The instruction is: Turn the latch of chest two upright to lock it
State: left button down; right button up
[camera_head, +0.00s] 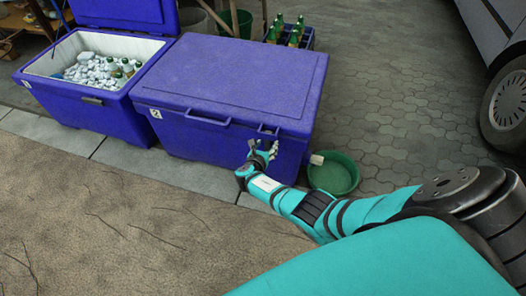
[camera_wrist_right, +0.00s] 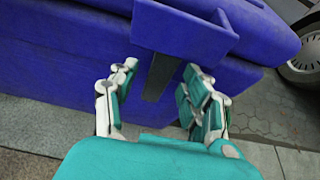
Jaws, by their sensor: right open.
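Chest two (camera_head: 225,85) is a closed blue-purple cooler with a white "2" on its front. My right gripper (camera_head: 267,150) is at the right part of its front, just under the lid's edge. In the right wrist view, a dark grey latch (camera_wrist_right: 158,78) runs down from below a blue ledge (camera_wrist_right: 185,28) on the chest. The open fingers of the right gripper (camera_wrist_right: 157,82) stand on either side of it, with visible gaps. The latch is mostly hidden by the hand in the head view. My left gripper is not in view.
An open blue chest (camera_head: 85,100) with ice and bottles stands to the left. A green basin (camera_head: 334,177) lies on the paving right of chest two, close to my right forearm. A bottle crate (camera_head: 289,40) stands behind. A vehicle wheel (camera_head: 507,105) is at far right.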

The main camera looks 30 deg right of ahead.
jog(key=v, duration=1.1)
jog(key=shift+s+a+r, duration=0.15)
jog(key=shift+s+a, duration=0.1)
jog(key=shift+a, duration=0.05)
